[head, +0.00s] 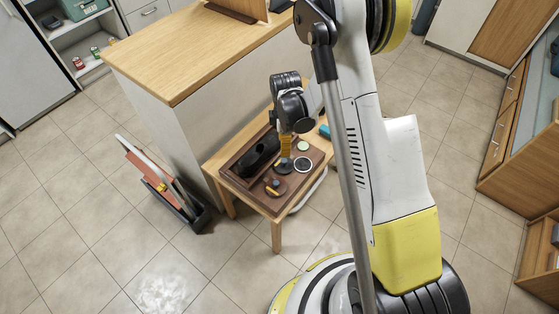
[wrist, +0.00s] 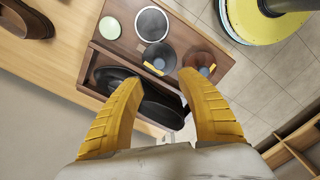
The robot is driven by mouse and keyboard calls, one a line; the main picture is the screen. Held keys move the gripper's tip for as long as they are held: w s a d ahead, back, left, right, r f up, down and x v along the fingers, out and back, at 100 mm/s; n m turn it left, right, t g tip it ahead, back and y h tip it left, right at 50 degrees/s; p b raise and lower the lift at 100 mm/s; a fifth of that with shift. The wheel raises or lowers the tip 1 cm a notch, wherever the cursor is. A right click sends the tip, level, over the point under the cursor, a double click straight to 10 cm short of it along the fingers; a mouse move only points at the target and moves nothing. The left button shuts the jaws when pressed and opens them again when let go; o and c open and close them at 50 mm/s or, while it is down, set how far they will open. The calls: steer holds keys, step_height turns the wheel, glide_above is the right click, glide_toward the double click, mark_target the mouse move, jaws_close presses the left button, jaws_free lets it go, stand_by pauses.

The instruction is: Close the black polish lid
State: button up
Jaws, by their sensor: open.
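A dark shoe-care box (head: 232,177) stands on a small wooden table. On its top, a round black piece with a grey knob and yellow tab (wrist: 158,58), likely the black polish lid, lies just beyond my fingertips; it shows in the head view too (head: 284,164). Beside it is a round grey disc with a pale rim (wrist: 152,24); I cannot tell whether it is the open tin. My gripper (wrist: 160,78) is open and empty, its yellow fingers pointing down above the box; it also shows in the head view (head: 286,150). No contact with the lid is clear.
A similar brown piece with a knob (wrist: 200,62) and a pale green disc (wrist: 110,27) lie close by. A black shoe (wrist: 145,95) fills the long compartment. A wooden-topped counter (head: 190,50) stands behind the table. A caddy (head: 178,200) stands left; tiled floor is open in front.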

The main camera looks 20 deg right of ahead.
mark_target(284, 160)
step_height(284, 160, down, 10)
steer(key=b, duration=0.3)
steer(key=shift+r+b, duration=0.15)
steer(key=shift+b, duration=0.2)
steer(key=shift+c, duration=0.5)
jaws_close()
